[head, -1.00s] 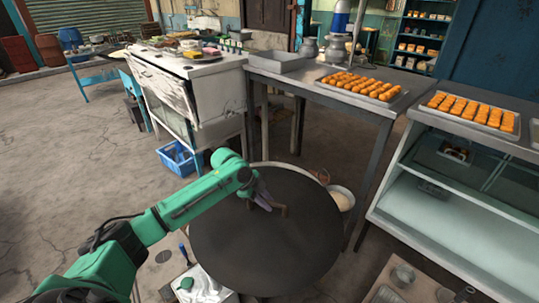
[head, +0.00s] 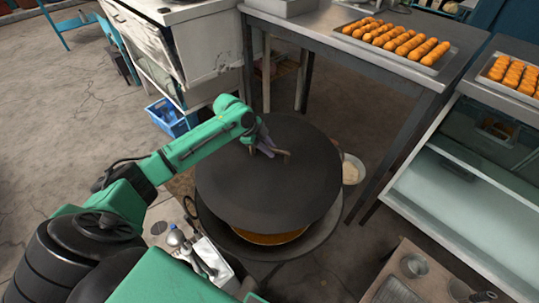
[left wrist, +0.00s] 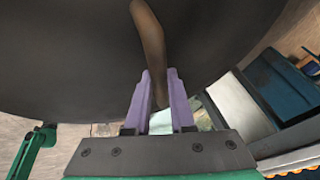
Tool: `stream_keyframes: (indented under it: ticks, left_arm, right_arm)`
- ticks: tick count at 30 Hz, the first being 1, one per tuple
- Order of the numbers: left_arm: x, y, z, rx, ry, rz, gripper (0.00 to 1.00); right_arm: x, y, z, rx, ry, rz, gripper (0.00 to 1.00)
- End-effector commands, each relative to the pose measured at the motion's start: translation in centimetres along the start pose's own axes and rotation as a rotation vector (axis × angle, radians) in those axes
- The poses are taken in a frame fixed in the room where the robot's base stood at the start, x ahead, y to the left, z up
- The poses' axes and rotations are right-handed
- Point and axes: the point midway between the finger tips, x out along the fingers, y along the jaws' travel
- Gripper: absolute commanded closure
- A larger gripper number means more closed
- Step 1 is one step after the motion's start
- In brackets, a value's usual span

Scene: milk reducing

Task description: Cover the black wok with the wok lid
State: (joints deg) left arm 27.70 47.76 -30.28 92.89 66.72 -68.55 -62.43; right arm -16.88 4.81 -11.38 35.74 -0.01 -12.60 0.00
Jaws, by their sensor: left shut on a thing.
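The wok lid (head: 235,185) is a large dark round disc with a brown bar handle (left wrist: 150,35) on top. My left gripper (head: 264,147) is shut on that handle; its purple fingers (left wrist: 160,105) are on either side of the handle in the left wrist view. The black wok (head: 285,250) is under the lid, with its dark rim and orange-brown contents showing at the front. The lid sits toward the back of the wok and hides most of it. I cannot tell whether they touch. My right gripper is not in view.
A metal table (head: 345,55) with a tray of orange fried pieces (head: 395,42) stands behind. A glass-fronted counter (head: 450,165) is at the right. A white bowl (head: 352,169) is right of the lid. A ladle and white container (head: 207,257) lie front left of the wok.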

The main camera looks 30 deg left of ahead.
Motion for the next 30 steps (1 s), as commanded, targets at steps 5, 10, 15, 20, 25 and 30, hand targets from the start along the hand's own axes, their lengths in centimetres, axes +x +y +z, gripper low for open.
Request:
stream_keyframes:
  ticks: [5, 10, 15, 20, 25, 30]
  left_arm:
    - [2.7, 0.8, 1.2, 0.001, 0.002, -0.003, 1.0]
    - [3.2, 1.0, 1.5, 0.002, 0.001, -0.004, 1.0]
    - [4.6, 1.5, 2.2, 0.002, 0.001, -0.003, 1.0]
    - [6.6, 2.1, 3.1, 0.002, 0.001, -0.003, 1.0]
    - [8.5, 2.8, 4.0, 0.002, 0.001, -0.003, 1.0]
    - [10.5, 3.5, 5.0, 0.002, 0.0, -0.003, 1.0]
  right_arm:
    - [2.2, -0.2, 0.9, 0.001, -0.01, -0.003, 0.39]
    - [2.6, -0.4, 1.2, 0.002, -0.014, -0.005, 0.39]
    - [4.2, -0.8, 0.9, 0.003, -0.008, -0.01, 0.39]
    - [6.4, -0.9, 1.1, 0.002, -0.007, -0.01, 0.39]
    - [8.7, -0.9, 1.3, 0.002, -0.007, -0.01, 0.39]
    - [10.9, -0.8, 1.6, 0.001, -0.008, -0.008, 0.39]
